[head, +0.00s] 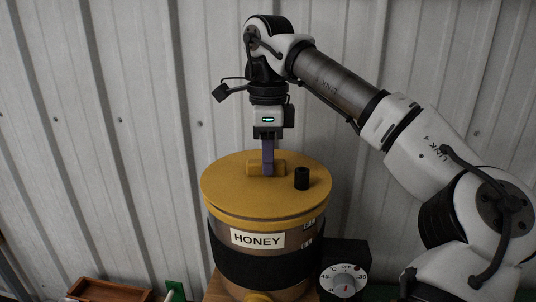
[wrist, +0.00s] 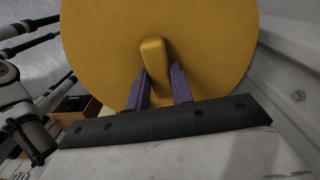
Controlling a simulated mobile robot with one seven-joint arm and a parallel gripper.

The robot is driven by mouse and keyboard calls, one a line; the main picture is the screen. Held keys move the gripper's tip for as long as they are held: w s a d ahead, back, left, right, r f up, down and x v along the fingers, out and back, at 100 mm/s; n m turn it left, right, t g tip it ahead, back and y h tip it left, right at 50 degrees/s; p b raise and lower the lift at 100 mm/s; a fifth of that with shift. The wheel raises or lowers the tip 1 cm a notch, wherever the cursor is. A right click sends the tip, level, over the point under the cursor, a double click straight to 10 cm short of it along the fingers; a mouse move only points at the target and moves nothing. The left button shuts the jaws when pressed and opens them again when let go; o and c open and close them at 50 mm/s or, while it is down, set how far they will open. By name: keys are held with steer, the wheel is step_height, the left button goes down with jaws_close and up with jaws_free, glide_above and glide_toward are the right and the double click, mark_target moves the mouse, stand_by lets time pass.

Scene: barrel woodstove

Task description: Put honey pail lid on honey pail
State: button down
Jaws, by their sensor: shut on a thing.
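The honey pail (head: 220,231) stands upright, brown with a black band and a white HONEY label. The round yellow honey pail lid (head: 225,178) lies over the pail's top, looking about level; I cannot tell whether it is fully seated. The lid also fills much of the wrist view (wrist: 220,45). My gripper (head: 267,170) points straight down over the lid, its purple fingers at the lid's raised yellow handle (wrist: 153,60). In the wrist view the fingers (wrist: 163,90) flank the handle, shut on it. A short black knob (head: 302,178) stands on the lid, right of the handle.
A dial control box (head: 344,270) is at the pail's right foot. A reddish wooden tray (head: 95,290) and a green item (head: 176,289) are low on the left. A corrugated metal wall (head: 130,120) stands close behind. Open space lies left of the pail.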

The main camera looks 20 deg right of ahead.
steer(key=shift+f, duration=0.15)
stand_by(0.7)
steer(key=c, duration=0.8)
jaws_free()
